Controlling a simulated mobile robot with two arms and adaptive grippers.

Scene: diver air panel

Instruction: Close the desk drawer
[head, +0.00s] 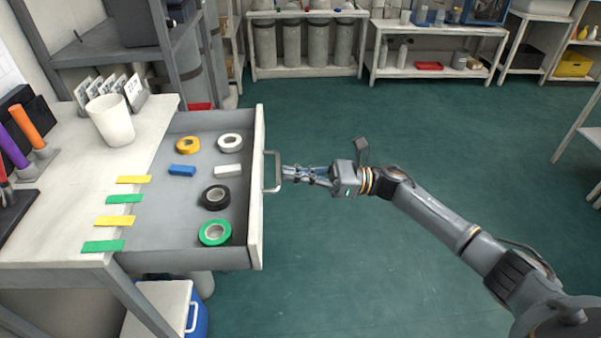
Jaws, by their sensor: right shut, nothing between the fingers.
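The desk drawer (257,205) stands pulled out to the right from the white desk (60,220). Its grey inside shows several tape rolls and two small blocks, one blue and one white. A metal bar handle (278,172) sits on its front panel. My right gripper (286,173) is shut and empty, its fingertips at the handle, pointing left toward the drawer front. I cannot tell whether the fingertips touch the handle. My left gripper is not in view.
On the desk are a white cup (111,120), card holders, coloured handles in a dark stand, and yellow and green strips. A blue and white cooler (165,305) stands under the desk. Shelves line the back.

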